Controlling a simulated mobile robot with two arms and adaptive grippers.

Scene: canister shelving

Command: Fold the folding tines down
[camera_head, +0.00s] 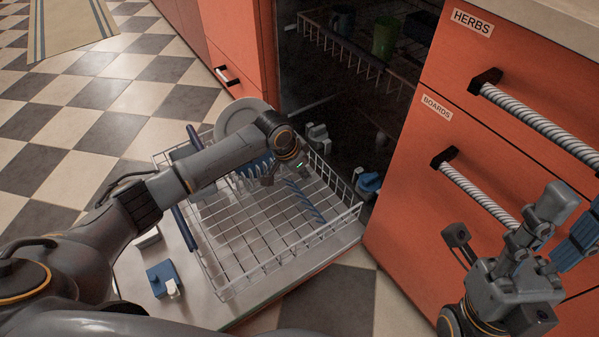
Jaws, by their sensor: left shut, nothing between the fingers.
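The dishwasher's lower rack (262,225) is a white wire rack pulled out over the open door. Blue folding tines (252,168) stand in a row toward its back, partly hidden by my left arm. A blue bar (304,198) lies slanted across the rack floor to the right of them. My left gripper (284,168) is over the back of the rack, close to the tines, shut and empty. Contact with the tines cannot be told. My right gripper (505,232) is at the lower right, in front of the drawers, its fingers spread and empty.
A pale plate (242,117) stands at the rack's back left. The upper rack (345,45) holds cups, including a green one (385,36). Orange drawers (420,190) with rope-like handles bound the right side. Checkered floor (100,110) is open at left.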

